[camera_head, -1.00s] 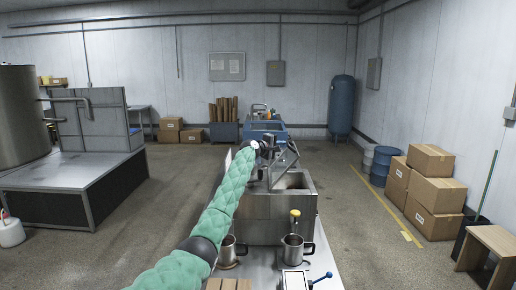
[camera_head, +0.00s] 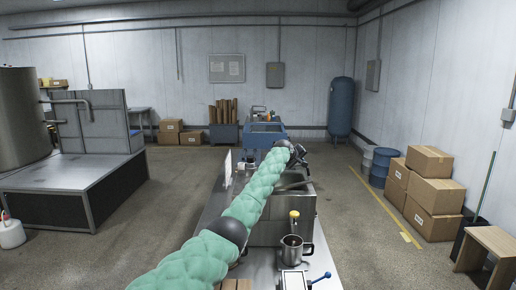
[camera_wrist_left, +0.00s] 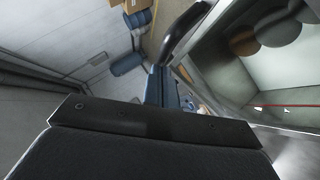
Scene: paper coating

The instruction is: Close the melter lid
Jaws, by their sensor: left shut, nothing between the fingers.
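The steel melter (camera_head: 304,216) is a square box standing on the bench in the head view. Part of its top shows beside my left arm, which crosses in front. The lid is mostly hidden by that arm there, so its angle is hard to tell. In the left wrist view a shiny steel surface, which looks like the lid (camera_wrist_left: 232,75), fills the right side, with a black curved handle (camera_wrist_left: 186,30) beside it. My left gripper (camera_head: 328,153) is shut and empty above the melter's far right side. Whether it touches the lid cannot be told. My right gripper is out of view.
A steel mug (camera_head: 291,252) stands on the bench (camera_head: 330,270) in front of the melter, with a yellow-topped item behind it. A blue-handled device (camera_head: 319,278) is at the front edge. Cardboard boxes (camera_head: 432,190) stand on the floor at right. The floor between is clear.

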